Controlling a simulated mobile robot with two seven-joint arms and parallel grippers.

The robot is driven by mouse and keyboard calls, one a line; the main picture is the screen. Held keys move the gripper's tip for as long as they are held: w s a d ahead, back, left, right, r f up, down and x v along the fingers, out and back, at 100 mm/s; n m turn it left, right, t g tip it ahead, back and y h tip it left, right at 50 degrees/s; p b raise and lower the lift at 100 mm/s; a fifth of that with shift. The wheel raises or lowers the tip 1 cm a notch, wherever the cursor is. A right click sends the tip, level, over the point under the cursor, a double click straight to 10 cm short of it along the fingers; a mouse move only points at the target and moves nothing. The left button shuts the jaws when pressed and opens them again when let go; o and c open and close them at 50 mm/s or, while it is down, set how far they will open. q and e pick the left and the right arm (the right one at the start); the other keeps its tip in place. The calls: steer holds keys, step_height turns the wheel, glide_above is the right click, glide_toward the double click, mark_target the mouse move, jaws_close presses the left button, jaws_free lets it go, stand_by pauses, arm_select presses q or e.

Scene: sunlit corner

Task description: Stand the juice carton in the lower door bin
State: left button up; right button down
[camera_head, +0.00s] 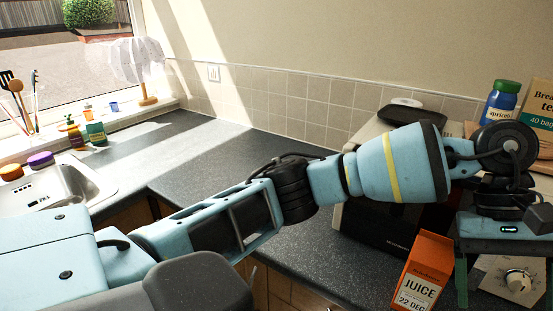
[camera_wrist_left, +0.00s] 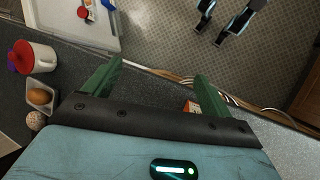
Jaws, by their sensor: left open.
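The orange juice carton (camera_head: 421,272), with a white label reading "JUICE 22 DEC", is upright at the bottom right of the head view; its base is cut off by the frame. My left gripper (camera_head: 505,292) is open and points down just right of the carton, with nothing seen in its grip. In the left wrist view, the green fingers of my left gripper (camera_wrist_left: 153,88) are spread apart. A small orange and white patch (camera_wrist_left: 191,106) shows beside the right finger, probably the carton, mostly hidden. I cannot make out the lower door bin. My right gripper does not show.
A dark box-shaped appliance (camera_head: 375,228) stands behind my forearm. An apricot jar (camera_head: 502,100) and a tea bag box (camera_head: 540,110) are at the back right. A white tray-like panel (camera_wrist_left: 75,25) holds small items. Dark counter (camera_head: 215,158) is clear toward the sink (camera_head: 60,187).

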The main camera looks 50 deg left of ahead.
arm_select(q)
steer(key=s+d+n+g+h, duration=0.5)
steer(key=s+d+n+h, duration=0.4)
steer(key=s+h, duration=0.35)
steer(key=w+a+f+m+t+y, duration=0.3)
steer(key=a+f+m+t, duration=0.5)
steer(key=m+t, duration=0.6)
steer(key=w+a+f+m+t+y, duration=0.35)
steer(key=a+f+m+t, duration=0.25)
steer(key=f+m+t, duration=0.75)
steer(key=s+a+f+n+g+y, duration=0.3)
steer(key=s+a+f+n+y, duration=0.15)
steer(key=f, duration=0.25)
steer(key=s+a+f+n+g+y, duration=0.2)
steer(key=s+a+f+n+y, duration=0.1)
steer(key=s+f, duration=0.25)
steer(key=s+a+f+n+g+y, duration=0.1)
steer(key=s+a+f+n+g, duration=0.1)
steer(key=s+f, duration=0.3)
steer(key=s+a+f+n+g, duration=0.3)
steer(key=s+f+g, duration=0.1)
steer(key=s, duration=0.5)
steer(key=shift+s+a+f+y, duration=0.2)
steer(key=shift+a+f+y, duration=0.15)
steer(key=shift+f, duration=0.35)
steer(key=shift+o, duration=0.6)
